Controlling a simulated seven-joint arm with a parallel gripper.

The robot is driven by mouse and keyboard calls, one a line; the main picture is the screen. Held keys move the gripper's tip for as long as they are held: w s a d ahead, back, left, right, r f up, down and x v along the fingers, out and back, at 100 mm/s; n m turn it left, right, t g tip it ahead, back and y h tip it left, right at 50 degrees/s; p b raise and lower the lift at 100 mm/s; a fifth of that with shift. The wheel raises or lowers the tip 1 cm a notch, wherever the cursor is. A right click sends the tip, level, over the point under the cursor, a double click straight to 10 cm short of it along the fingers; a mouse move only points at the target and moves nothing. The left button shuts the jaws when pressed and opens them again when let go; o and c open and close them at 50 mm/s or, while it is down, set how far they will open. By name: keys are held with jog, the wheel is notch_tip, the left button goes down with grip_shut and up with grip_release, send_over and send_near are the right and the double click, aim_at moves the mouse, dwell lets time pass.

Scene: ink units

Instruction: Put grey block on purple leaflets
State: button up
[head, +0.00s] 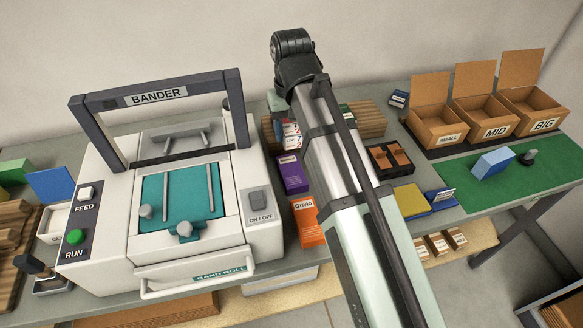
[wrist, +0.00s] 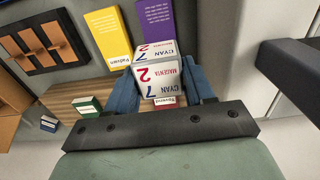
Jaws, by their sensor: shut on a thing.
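A pale grey-white block (wrist: 158,78), printed with blue and red text and numbers, sits between the two blue fingers of my gripper (wrist: 163,82). My gripper is shut on it. In the head view the block (head: 291,137) shows beside my arm, behind the purple leaflets. The purple leaflets (head: 292,173) form a stack with white print, lying between the bander and my arm. They also show in the wrist view (wrist: 155,18), beyond the block and apart from it. My arm hides part of the table in the head view.
The white bander (head: 260,222) stands left of the purple leaflets. An orange stack (head: 306,220) lies in front of them, and a yellow stack (wrist: 109,32) lies beside them in the wrist view. A dark tray with orange compartments (head: 390,160) is right of my arm.

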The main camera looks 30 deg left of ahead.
jog(key=shift+f, duration=5)
jog(key=shift+f, duration=0.15)
jog(key=o, duration=1)
notch_tip(320, 180, up, 12)
jog(key=shift+r, duration=0.15)
